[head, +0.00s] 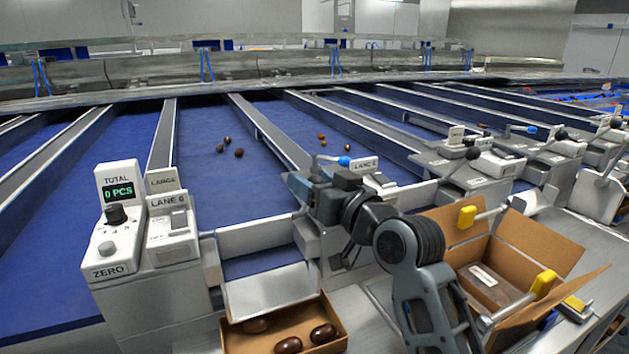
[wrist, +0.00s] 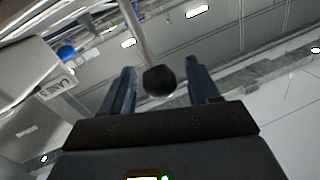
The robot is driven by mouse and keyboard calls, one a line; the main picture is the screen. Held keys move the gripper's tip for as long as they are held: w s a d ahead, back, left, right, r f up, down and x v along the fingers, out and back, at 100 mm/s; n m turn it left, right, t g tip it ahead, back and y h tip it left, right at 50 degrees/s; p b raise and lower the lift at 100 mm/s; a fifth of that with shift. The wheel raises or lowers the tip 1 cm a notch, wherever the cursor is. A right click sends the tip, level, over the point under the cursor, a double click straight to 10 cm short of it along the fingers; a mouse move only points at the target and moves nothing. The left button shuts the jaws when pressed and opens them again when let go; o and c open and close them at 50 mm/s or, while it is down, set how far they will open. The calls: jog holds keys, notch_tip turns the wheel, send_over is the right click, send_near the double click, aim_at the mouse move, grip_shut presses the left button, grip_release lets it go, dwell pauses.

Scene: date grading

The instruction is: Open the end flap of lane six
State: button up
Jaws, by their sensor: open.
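The lane six housing (head: 172,228) carries a LANE 6 label and stands left of that lane's mouth. At the mouth is an upright metal plate (head: 257,236), with a sloping metal flap (head: 268,293) below it, above a cardboard box (head: 338,335). My gripper (head: 307,181) is at the right side of this mouth, open, its fingers pointing away from the arm. In the wrist view, a black ball knob (wrist: 160,80) on a metal rod sits between the open fingers (wrist: 160,88), with gaps on both sides. In the head view my gripper largely hides this knob.
A blue-knobbed lever (head: 344,161) and the LANE 5 label stand close behind my gripper. The counter (head: 117,219) reads 0 PCS. Dates (head: 239,153) lie on lane six's belt; several more are in the box below. An open carton (head: 545,240) stands right of my arm.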

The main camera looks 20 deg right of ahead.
jog(key=shift+c, duration=0.3)
grip_shut()
dwell(0.3)
